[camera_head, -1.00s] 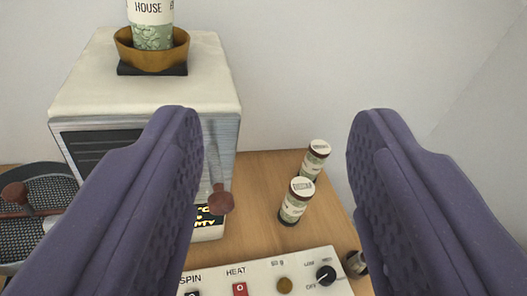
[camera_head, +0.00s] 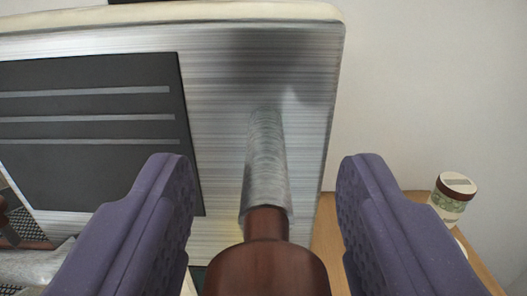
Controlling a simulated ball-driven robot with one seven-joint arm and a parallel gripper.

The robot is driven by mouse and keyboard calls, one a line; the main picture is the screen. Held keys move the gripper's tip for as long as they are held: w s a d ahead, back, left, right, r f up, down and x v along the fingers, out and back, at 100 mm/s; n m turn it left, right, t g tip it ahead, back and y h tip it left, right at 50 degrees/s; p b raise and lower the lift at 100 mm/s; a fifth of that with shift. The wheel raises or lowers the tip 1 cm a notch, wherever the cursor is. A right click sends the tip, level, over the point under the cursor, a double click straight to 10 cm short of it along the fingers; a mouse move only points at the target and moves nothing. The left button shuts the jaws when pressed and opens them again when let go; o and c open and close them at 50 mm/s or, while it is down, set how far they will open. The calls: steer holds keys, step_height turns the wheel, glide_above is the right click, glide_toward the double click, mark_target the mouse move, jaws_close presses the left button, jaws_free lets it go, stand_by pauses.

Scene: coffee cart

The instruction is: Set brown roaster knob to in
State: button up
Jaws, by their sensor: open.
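The brown roaster knob (camera_head: 265,268) is large at the bottom middle of the view. It sits on the end of a metal rod (camera_head: 266,165) that comes out of the roaster's brushed metal front (camera_head: 225,80). My gripper (camera_head: 268,205) is open, with one purple finger on each side of the rod and knob. I see a gap between each finger and the rod. The lower end of the knob is cut off by the picture's edge.
A dark slotted panel (camera_head: 95,135) is on the roaster front at the left. A green-labelled canister (camera_head: 452,197) stands on the wooden counter (camera_head: 328,245) at the right. A plain wall fills the right side.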

mark_target(266, 208)
steer(key=shift+w, duration=0.1)
jaws_close()
steer(key=shift+w+b, duration=0.3)
steer(key=shift+w, duration=1.2)
jaws_free()
steer(key=shift+s, duration=0.1)
steer(key=s+p, duration=0.2)
steer(key=s, duration=0.5)
steer(key=shift+s, duration=0.35)
steer(key=shift+d, duration=0.1)
